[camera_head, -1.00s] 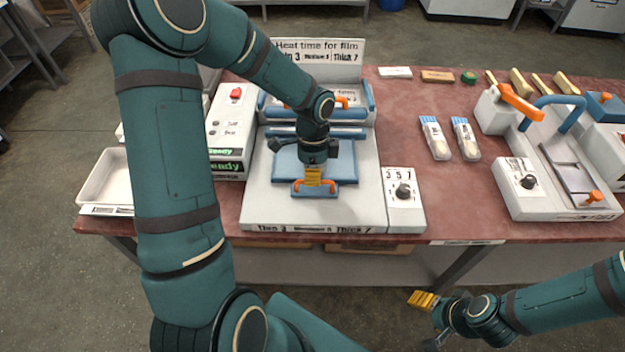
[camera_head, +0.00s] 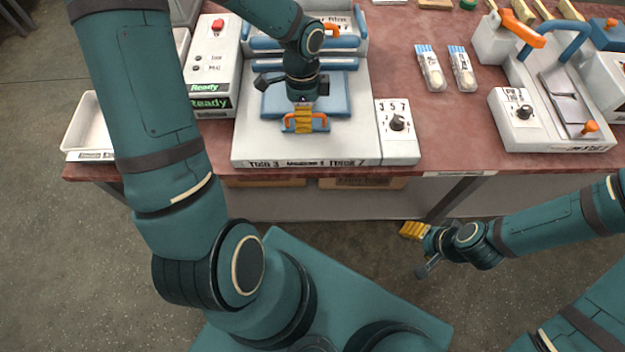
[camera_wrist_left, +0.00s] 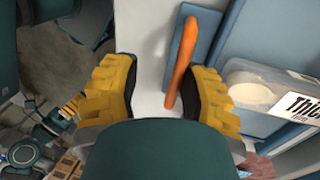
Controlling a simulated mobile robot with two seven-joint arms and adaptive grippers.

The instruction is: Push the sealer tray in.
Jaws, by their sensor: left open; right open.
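The sealer tray (camera_head: 336,97) is a flat blue plate on the white sealer (camera_head: 352,141), with an orange handle (camera_head: 320,123) at its front edge. My left gripper (camera_head: 304,119) points down at the middle of this handle. In the left wrist view, the open yellow fingers of my left gripper (camera_wrist_left: 160,92) have the orange handle (camera_wrist_left: 182,62) between their tips, closer to the right finger. I cannot tell whether they touch. My right gripper (camera_head: 412,231) is open and empty, in front of the table.
A dial box (camera_head: 397,133) is at the sealer's right. A "Ready" box (camera_head: 212,75) and a white bin (camera_head: 88,130) are at its left. Two spoon packets (camera_head: 431,70) lie on the red table (camera_head: 445,125). A second press (camera_head: 545,110) is at the right.

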